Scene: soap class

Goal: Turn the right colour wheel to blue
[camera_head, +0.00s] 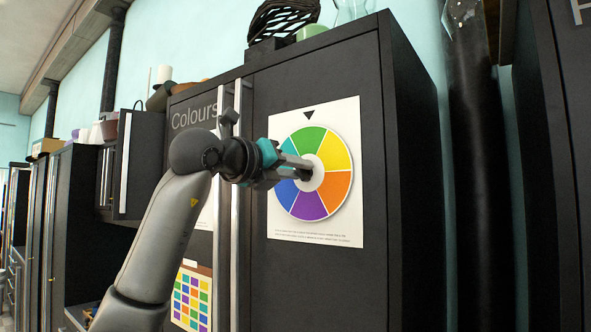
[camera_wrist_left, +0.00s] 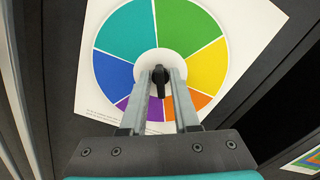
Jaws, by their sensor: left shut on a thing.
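The right colour wheel (camera_head: 335,188) is on a white poster on the right door of a black cabinet. A black pointer triangle (camera_head: 309,115) sits above the wheel, over the green wedge. Yellow is at upper right, orange at lower right, purple at the bottom, and blue at lower left, partly behind my gripper. My left gripper (camera_head: 307,169) is shut on the black knob at the wheel's centre. In the left wrist view, the knob (camera_wrist_left: 159,76) stands between the two fingers, with the blue wedge (camera_wrist_left: 113,77) to their left. My right gripper is not in view.
Two long vertical handles (camera_head: 236,200) run down the cabinet beside my arm. A second poster with coloured squares (camera_head: 190,298) is partly hidden at lower left. A black basket (camera_head: 283,18) and a green bowl (camera_head: 312,31) stand on the cabinet top.

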